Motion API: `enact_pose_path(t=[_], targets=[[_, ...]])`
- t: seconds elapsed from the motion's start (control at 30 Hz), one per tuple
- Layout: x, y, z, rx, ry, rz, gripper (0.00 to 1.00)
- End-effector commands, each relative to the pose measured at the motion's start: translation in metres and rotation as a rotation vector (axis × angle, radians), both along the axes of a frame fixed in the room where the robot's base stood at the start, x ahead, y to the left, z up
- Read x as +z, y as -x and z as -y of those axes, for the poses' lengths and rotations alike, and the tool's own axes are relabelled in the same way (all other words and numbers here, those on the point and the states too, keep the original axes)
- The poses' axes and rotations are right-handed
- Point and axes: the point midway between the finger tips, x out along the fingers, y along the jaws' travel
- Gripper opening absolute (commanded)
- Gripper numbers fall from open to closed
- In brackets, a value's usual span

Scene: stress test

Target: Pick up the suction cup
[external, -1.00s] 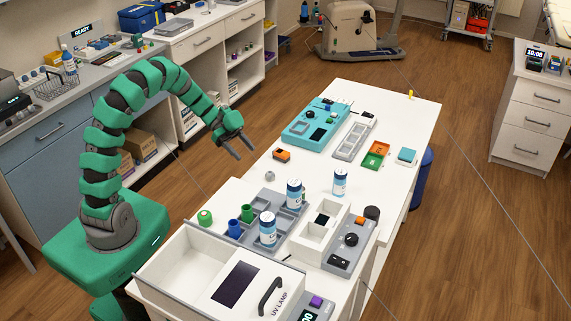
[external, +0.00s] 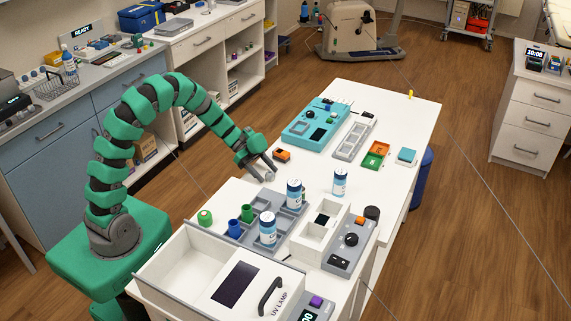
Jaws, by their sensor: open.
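A small grey round piece (external: 270,176), which looks like the suction cup, sits on the white table near its left edge. It is partly hidden by my fingers and too small to make out well. My gripper (external: 267,174) is open and low at the table's left edge. Its two fingertips point down to the right, close to the small piece, seemingly one on either side. I cannot tell whether they touch it.
An orange-topped block (external: 282,155) lies just beyond my gripper. A grey tray (external: 262,204) with bottles and cups stands nearer the camera. A teal case (external: 310,128) lies further back. The table's middle (external: 315,170) is clear.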

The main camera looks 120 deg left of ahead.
Motion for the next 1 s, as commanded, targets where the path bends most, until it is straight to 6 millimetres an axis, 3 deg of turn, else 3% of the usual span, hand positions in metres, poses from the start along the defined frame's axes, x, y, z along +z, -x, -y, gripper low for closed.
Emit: enact_pose_path(t=[0.27,0.47,0.83,1.0], targets=[[-0.001,-0.003,0.001,0.0,0.0,0.001,0.56],[-0.001,-0.003,0.001,0.0,0.0,0.001,0.08],[0.001,-0.003,0.001,0.0,0.0,0.001,0.08],[0.021,-0.003,0.0,0.0,-0.001,0.001,0.08]])
